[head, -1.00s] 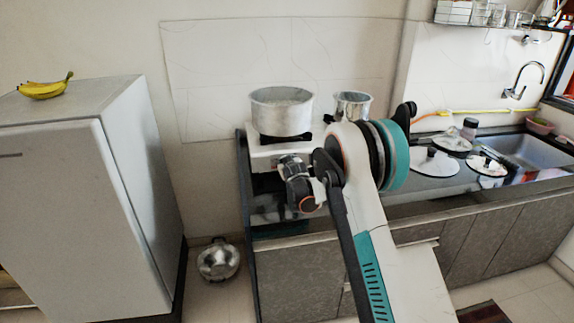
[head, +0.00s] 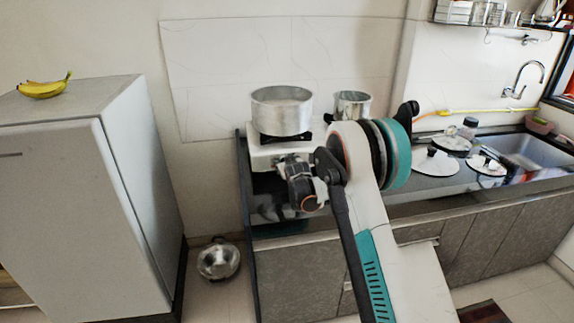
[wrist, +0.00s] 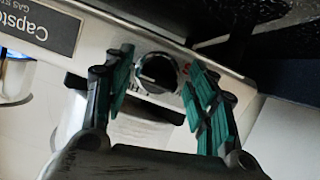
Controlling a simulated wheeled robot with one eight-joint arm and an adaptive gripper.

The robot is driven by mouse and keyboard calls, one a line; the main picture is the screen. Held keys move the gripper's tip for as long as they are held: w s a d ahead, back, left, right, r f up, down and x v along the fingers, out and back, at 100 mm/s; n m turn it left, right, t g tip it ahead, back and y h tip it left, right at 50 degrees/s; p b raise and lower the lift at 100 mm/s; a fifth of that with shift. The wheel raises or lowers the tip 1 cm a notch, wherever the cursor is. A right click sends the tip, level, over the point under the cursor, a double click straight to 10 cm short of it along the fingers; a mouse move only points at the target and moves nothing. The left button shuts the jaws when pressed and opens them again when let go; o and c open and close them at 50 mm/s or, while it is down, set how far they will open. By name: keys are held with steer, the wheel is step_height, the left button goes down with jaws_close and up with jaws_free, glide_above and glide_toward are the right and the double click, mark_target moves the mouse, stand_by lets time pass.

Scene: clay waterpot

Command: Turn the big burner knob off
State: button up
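The burner knob (wrist: 157,72) is black and round with a light mark across it, set in the stove's pale front panel in the wrist view. My gripper (wrist: 161,66) is open, with one teal-and-black finger on each side of the knob. Gaps show between the knob and both fingers. In the head view, the white stove (head: 261,153) stands on the counter's left end, and my gripper (head: 283,163) is at its front. The knob cannot be made out in the head view.
A big metal pot (head: 282,112) sits on the stove, with a smaller pot (head: 352,105) to its right. Lids (head: 435,164) lie on the counter near the sink (head: 530,150). A fridge (head: 85,205) stands left, and a metal vessel (head: 219,261) is on the floor.

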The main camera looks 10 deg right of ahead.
steer(key=shift+r, duration=0.1)
steer(key=v, duration=1.2)
steer(key=s+r+m+g, duration=0.1)
steer(key=s+r, duration=0.6)
steer(key=s, duration=0.4)
steer(key=s+r+g, duration=0.2)
steer(key=s+r, duration=0.5)
steer(key=s, duration=0.3)
steer(key=s+f+g, duration=0.3)
steer(key=s, duration=2.5)
steer(key=shift+s+d+m, duration=0.2)
steer(key=shift+d+m, duration=0.05)
steer(key=shift+m, duration=0.15)
